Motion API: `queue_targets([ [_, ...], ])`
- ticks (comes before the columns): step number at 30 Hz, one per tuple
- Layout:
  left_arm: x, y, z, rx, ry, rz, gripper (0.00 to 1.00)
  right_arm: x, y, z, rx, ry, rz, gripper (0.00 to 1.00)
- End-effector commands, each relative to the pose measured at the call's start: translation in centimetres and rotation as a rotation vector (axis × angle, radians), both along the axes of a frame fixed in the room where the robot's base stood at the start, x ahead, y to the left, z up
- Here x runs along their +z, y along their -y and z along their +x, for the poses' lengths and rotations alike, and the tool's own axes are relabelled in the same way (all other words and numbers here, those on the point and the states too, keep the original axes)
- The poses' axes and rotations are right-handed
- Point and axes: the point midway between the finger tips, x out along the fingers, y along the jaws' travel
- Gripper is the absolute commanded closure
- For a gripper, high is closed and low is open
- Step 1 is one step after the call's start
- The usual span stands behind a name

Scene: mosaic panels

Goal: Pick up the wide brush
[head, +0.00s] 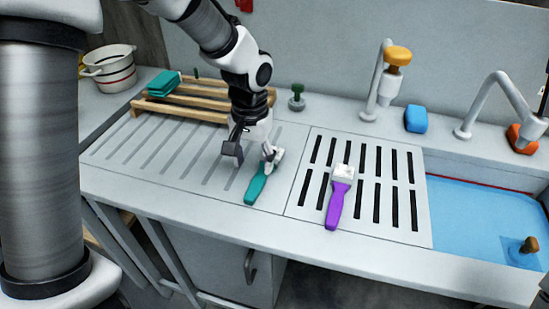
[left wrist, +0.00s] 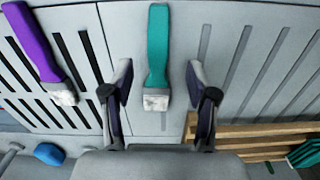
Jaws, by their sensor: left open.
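A teal-handled brush (head: 256,187) with a pale head lies on the ribbed drainboard. A purple-handled brush (head: 336,204) with a pale head lies to its right on the slotted panel; its head looks the broader one in the head view. My left gripper (head: 252,156) is open above the teal brush's head end. In the left wrist view, the teal brush (left wrist: 158,45) lies between the spread fingers of my left gripper (left wrist: 158,88), not gripped, and the purple brush (left wrist: 36,45) lies outside them to the left. My right gripper is not in view.
A wooden rack (head: 205,98) with a teal sponge or cloth (head: 163,83) stands behind the gripper. A white pot (head: 108,72) is at the back left. Taps (head: 385,75) and a blue block (head: 416,118) are behind the slotted panel. A water-filled sink (head: 475,215) is at right.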

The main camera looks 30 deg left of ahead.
Motion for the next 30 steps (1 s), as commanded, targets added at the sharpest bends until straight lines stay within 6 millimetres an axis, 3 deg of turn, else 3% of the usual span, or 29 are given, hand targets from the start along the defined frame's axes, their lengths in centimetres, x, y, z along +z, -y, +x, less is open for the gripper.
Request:
queue_targets([
  [12,-6.6,0.2,0.5,0.0,-0.004,-0.002,0.42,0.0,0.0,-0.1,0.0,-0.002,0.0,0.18],
  [20,-7.0,0.2,0.5,0.0,-0.001,-0.001,0.42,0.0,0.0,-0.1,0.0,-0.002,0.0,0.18],
  [25,-7.0,0.2,0.5,0.0,-0.001,-0.001,1.0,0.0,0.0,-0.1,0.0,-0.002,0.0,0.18],
  [30,-7.0,0.2,0.5,0.0,-0.001,-0.001,1.0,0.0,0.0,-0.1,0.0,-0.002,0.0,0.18],
])
